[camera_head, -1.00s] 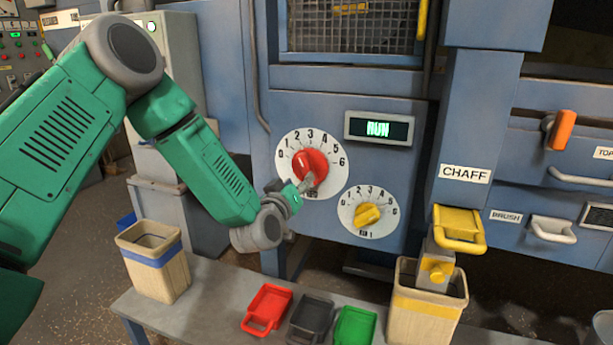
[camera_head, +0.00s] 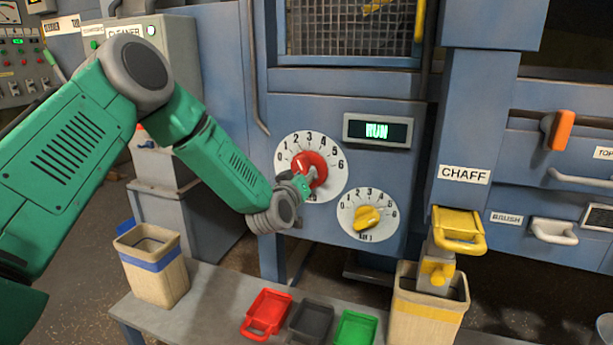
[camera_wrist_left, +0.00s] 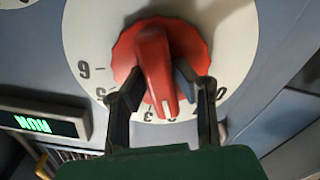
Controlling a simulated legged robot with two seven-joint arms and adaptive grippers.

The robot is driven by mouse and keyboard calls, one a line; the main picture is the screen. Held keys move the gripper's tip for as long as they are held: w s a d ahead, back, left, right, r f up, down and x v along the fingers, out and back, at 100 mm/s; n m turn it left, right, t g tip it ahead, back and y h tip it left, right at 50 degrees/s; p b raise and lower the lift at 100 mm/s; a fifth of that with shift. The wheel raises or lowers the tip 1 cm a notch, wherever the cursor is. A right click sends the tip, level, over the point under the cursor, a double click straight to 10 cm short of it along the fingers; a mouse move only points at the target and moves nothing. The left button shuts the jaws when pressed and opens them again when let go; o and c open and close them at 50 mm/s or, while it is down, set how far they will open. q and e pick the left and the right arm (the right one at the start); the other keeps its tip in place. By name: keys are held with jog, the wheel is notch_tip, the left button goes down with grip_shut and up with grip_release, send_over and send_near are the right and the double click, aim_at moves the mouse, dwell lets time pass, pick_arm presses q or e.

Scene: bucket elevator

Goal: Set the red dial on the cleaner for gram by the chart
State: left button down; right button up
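The red dial (camera_head: 308,167) sits on a white numbered face on the blue machine front. My left gripper (camera_head: 302,184) is at it, reaching from the lower left. In the left wrist view the fingers (camera_wrist_left: 160,85) straddle the raised grip of the red dial (camera_wrist_left: 158,60), one on each side, and appear closed on it. The white pointer line shows near the 2 and 3 marks; the exact setting is hard to read. My right gripper is out of view. No chart can be made out.
A yellow dial (camera_head: 367,218) lies to the lower right, close to my gripper. A display (camera_head: 380,130) reads RUN. Red (camera_head: 267,314), dark and green scoops lie on the bench below. Bins stand left (camera_head: 150,283) and right, the right one under the yellow chaff spout (camera_head: 458,229).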

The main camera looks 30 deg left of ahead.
pick_arm(q)
jog(key=shift+a, duration=0.1)
jog(key=shift+r+m+p, duration=0.15)
jog(key=shift+m+p, duration=0.6)
jog(key=shift+m, duration=0.15)
jog(key=m+p, duration=0.1)
jog(key=m, duration=0.1)
jog(key=shift+m, duration=0.3)
jog(key=m+p, duration=0.2)
jog(key=m, duration=0.1)
jog(key=shift+m+p, duration=0.3)
jog(key=shift+m, duration=0.9)
jog(key=c, duration=1.3)
grip_release()
